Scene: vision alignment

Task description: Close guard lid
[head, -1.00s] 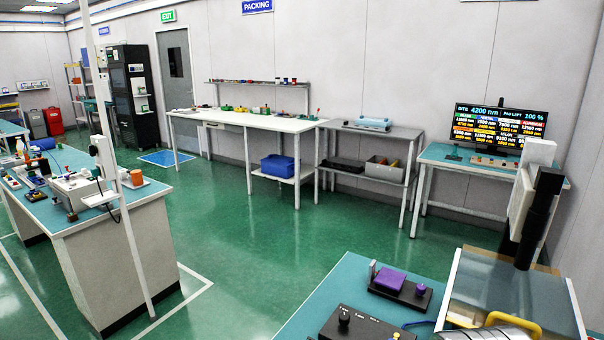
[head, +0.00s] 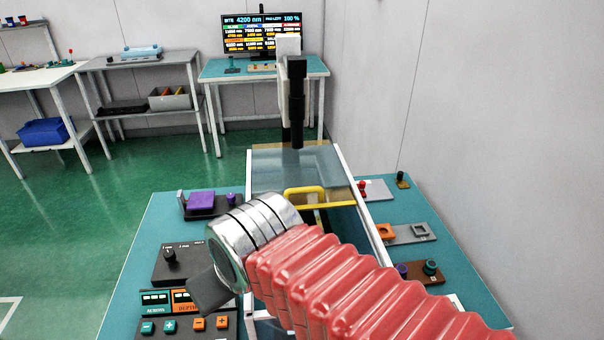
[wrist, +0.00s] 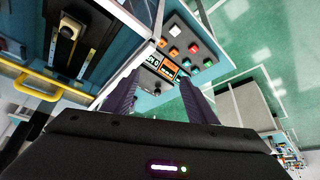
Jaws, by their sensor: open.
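The guard lid (head: 290,170) is a see-through panel over the back part of a white-framed box in the middle of the head view. Its yellow handle (head: 305,193) stands at the lid's front edge, and the box is uncovered in front of it. In the wrist view the yellow handle (wrist: 32,86) is at the left, outside my fingers. My gripper (wrist: 160,78) is open and empty, its two dark fingers apart over the control panel's side. In the head view my red arm covers the front of the box and most of my gripper.
A control panel with buttons (head: 185,322) and a black knob box (head: 178,262) lie left of the box. A purple block (head: 201,201) sits behind them. Small fixtures, including a grey plate (head: 405,234), stand at the right. A black column (head: 296,105) rises behind the lid.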

